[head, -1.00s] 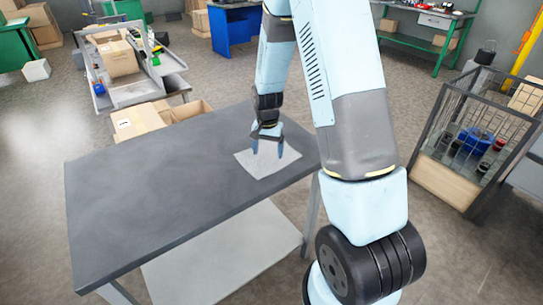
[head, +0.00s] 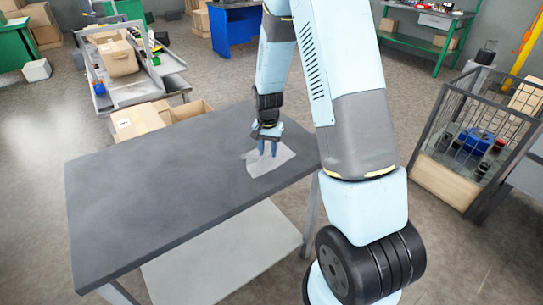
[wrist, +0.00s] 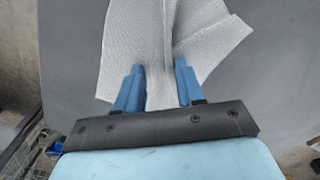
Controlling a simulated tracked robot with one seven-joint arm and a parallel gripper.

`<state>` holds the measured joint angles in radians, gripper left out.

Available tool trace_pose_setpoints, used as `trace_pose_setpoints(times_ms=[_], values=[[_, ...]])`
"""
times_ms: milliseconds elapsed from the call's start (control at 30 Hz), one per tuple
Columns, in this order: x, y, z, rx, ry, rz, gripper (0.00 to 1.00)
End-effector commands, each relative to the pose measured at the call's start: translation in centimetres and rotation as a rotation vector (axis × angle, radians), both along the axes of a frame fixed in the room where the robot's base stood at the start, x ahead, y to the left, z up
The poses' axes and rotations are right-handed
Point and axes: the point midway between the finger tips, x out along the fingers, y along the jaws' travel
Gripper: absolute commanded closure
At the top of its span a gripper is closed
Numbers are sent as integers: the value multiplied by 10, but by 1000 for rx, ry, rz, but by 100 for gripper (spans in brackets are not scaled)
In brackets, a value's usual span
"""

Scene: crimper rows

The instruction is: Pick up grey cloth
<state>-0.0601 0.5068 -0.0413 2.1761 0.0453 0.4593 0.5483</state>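The grey cloth (head: 284,157) lies at the right end of the dark table top, wrinkled and drawn in around my fingers. In the wrist view the cloth (wrist: 205,35) is creased, with a fold running up between the fingers. My gripper (head: 268,150) points down onto the cloth with its blue fingertips at its surface. In the wrist view the fingers of my gripper (wrist: 159,68) are partly closed, with a gap still between them and cloth gathered there. The fingertips' contact with the table is hidden by the cloth.
The dark table top (head: 160,190) is otherwise bare. An open cardboard box (head: 140,120) stands behind it. A trolley (head: 130,88) with a carton is at the back left. A wire cage cart (head: 470,130) with several items stands at the right.

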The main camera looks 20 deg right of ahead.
Motion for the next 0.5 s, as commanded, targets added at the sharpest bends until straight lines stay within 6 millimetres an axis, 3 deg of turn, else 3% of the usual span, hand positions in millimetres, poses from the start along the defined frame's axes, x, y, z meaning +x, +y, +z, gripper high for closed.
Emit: trace_pose_setpoints(times_ms=[500], values=[[0,0,0,0,1,0,88]])
